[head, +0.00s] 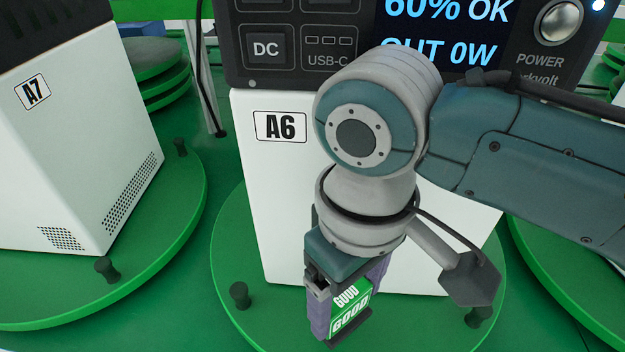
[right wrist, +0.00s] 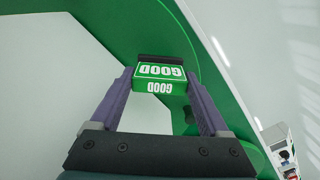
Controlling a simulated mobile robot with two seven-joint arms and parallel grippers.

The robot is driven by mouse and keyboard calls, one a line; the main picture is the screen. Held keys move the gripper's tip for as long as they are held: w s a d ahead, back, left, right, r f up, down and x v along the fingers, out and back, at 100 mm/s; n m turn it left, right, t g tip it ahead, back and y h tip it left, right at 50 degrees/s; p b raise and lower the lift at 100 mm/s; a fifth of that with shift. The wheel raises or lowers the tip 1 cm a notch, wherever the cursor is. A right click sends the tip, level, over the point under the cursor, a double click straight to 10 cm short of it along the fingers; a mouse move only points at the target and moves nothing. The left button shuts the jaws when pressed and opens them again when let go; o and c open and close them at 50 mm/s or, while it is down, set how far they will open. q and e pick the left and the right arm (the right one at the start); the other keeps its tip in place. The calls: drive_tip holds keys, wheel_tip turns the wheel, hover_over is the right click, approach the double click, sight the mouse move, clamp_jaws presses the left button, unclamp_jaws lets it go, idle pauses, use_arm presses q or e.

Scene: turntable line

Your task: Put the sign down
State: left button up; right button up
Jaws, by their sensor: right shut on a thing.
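The sign is a small green block with white "GOOD" labels (head: 349,308). In the head view it is between the fingers of my right gripper (head: 338,318), low in front of the white A6 unit. In the right wrist view the sign (right wrist: 161,79) sits between the two purple fingertips (right wrist: 160,85), with "GOOD" upside down on two faces. My right gripper is shut on it. Whether the sign's underside touches the green turntable (head: 232,262) cannot be told. My left gripper is not in view.
The white A6 unit (head: 262,200) stands on the turntable behind my gripper, with a dark display panel (head: 290,62) on top. Black pegs (head: 239,295) stand at the turntable's edge. The A7 unit (head: 70,150) stands on another green turntable (head: 150,265) at left.

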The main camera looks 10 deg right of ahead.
sight(346, 311)
drive_tip(key=shift+w+f+b, duration=0.15)
drive_tip(key=shift+f+b, duration=0.25)
drive_tip(key=shift+f, duration=1.3)
drive_tip(key=shift+f, duration=0.15)
drive_tip(key=o, duration=1.3)
wheel_tip(346, 311, up, 11)
drive_tip(key=p, duration=0.3)
drive_tip(key=shift+r, duration=0.65)
drive_tip(key=s+a+f+m+t+y, duration=0.1)
drive_tip(key=s+f+t+y, duration=0.15)
drive_tip(key=s, duration=0.35)
drive_tip(key=s+d+m, duration=0.1)
drive_tip(key=s+d, duration=0.1)
drive_tip(key=d, duration=0.2)
drive_tip(key=s+d+m+h, duration=0.1)
drive_tip(key=s+d, duration=0.1)
drive_tip(key=d, duration=0.1)
drive_tip(key=s+d+t+h, duration=0.1)
drive_tip(key=s+d, duration=0.2)
drive_tip(key=d, duration=0.1)
drive_tip(key=shift+d+r+m, duration=0.3)
drive_tip(key=shift+d+m, duration=0.05)
drive_tip(key=shift+m, duration=0.05)
